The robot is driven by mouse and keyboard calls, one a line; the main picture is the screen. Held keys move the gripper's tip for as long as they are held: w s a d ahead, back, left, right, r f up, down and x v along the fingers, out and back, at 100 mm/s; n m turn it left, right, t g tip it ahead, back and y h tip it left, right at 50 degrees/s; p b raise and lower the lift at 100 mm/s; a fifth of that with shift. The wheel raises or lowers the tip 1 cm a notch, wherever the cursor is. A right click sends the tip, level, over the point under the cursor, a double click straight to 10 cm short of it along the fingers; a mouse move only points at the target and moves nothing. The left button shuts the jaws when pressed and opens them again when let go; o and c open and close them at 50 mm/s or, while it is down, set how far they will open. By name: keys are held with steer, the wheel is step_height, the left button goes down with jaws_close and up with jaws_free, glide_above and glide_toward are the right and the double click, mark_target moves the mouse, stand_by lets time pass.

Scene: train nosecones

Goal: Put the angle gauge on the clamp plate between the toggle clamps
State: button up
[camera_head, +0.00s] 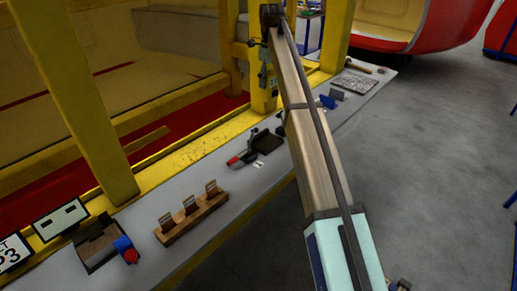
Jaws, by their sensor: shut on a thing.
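A dark flat plate (268,142), which looks like the clamp plate, lies on the grey bench strip near the middle of the picture. A red-handled clamp (241,158) is at its left side. Another dark part (281,128) at its right is partly covered by my arm, so I cannot tell if it is the second toggle clamp. I cannot make out the angle gauge for certain. My arm rises from the bottom right to a dark joint at the top centre. I cannot make out my gripper or what it holds.
A wooden block (192,223) with three upright thin pieces stands left of the plate. An open tray (100,247) with a blue and red part (126,248) is at the lower left. Yellow posts (90,110) stand behind the bench. A grey textured slab (353,82) lies at the far end.

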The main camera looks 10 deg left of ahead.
mark_target(268, 100)
steer(key=shift+s+a+f, duration=0.1)
steer(key=shift+s+a, duration=0.1)
steer(key=shift+s, duration=0.1)
step_height(268, 100, down, 20)
steer(key=p, duration=0.5)
steer(key=o, duration=1.1)
step_height(268, 100, up, 12)
steer(key=b, duration=0.3)
